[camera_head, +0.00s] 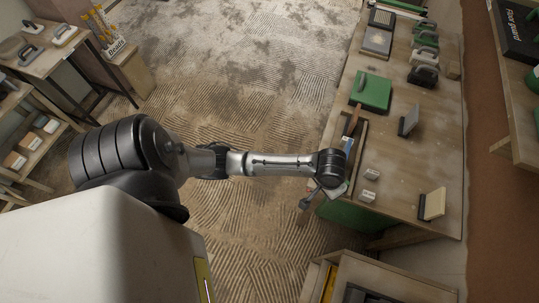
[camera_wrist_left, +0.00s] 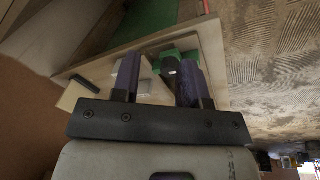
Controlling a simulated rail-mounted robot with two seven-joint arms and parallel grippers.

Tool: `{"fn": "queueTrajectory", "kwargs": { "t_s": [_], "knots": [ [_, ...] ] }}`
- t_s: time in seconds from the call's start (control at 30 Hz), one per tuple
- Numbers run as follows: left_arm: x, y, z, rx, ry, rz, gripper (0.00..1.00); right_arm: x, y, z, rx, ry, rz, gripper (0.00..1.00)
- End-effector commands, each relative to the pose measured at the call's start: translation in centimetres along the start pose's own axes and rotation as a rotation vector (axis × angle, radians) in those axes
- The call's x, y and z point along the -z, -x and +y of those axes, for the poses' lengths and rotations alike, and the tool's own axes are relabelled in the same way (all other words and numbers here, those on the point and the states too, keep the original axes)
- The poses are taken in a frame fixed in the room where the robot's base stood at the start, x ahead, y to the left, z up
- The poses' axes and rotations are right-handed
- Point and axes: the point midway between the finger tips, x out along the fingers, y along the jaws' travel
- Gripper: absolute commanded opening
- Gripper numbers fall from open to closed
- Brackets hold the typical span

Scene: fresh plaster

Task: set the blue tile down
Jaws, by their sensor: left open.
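My left arm reaches from the left to the near edge of the long wooden bench (camera_head: 391,130). My left gripper (camera_head: 322,194) is at that edge, small and partly hidden by its own wrist in the head view. In the left wrist view the gripper (camera_wrist_left: 161,68) has its two purple fingers apart. A dark object and a green one show between or beyond them, with no clear contact. A small blue piece (camera_head: 348,144) lies by the bench's near edge, just beyond my wrist; I cannot tell surely that it is the blue tile. My right gripper is out of view.
A green case (camera_head: 371,92), an upright grey-faced block (camera_head: 409,121), two small pale blocks (camera_head: 371,174) and an upright pale tile (camera_head: 432,204) stand on the bench. Hand tools are at its far end. The bench middle has bare room. A low wooden unit (camera_head: 313,277) stands in front.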

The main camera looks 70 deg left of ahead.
Motion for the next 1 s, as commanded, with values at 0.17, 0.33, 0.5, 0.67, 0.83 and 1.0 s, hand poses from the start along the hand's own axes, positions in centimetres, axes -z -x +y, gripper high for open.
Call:
{"fn": "queueTrajectory", "kwargs": {
  "t_s": [0.17,0.33,0.5,0.67,0.83,1.0],
  "knots": [
    [-8.4,-0.2,0.3,-0.046,-0.200,0.068,0.40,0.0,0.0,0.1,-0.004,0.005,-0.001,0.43],
    [-13.6,1.4,-1.2,-0.018,-0.323,0.134,0.40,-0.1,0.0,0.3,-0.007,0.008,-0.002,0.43],
    [-16.7,3.1,-2.9,0.034,-0.395,0.169,0.40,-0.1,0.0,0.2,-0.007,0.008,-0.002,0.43],
    [-17.9,4.0,-3.8,0.066,-0.427,0.181,0.40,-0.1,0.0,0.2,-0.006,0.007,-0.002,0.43],
    [-18.2,4.2,-4.0,0.074,-0.436,0.183,0.40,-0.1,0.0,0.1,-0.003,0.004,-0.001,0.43],
    [-18.2,4.2,-4.0,0.073,-0.436,0.182,0.40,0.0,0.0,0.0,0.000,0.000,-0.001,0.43]
  ]
}}
